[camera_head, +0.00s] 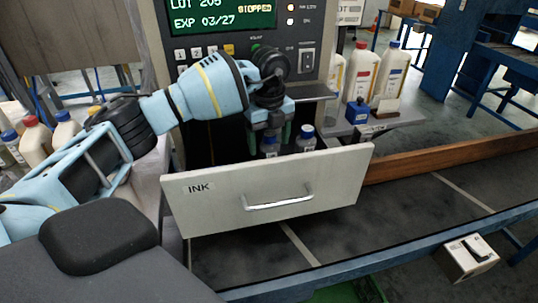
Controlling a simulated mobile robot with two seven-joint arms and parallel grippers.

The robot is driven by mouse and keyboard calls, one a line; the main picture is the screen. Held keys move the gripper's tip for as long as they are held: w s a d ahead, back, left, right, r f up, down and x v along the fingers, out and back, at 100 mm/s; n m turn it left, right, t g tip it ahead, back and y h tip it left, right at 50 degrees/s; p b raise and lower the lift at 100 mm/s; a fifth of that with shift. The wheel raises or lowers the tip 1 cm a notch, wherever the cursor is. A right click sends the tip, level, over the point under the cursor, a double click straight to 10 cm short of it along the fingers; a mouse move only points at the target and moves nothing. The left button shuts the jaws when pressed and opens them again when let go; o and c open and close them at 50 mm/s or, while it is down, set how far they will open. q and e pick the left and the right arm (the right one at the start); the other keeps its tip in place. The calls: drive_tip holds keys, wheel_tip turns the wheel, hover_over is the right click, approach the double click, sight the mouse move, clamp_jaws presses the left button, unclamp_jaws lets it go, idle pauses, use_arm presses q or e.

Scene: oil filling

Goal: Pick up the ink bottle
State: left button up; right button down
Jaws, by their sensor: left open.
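The ink drawer (225,199), marked INK, stands pulled out below the machine's panel. My right gripper is not in view.
A shelf (405,119) right of the drawer holds white bottles (390,75) and a small blue container (357,111). More bottles (37,139) stand at the far left behind my arm. A conveyor (455,185) with a wooden rail runs past the drawer's right side.

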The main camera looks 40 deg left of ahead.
use_arm(q)
drive_tip(key=shift+f, duration=0.7)
drive_tip(key=shift+c, duration=0.4)
drive_tip(key=c, duration=1.1)
drive_tip(key=shift+r, duration=0.1)
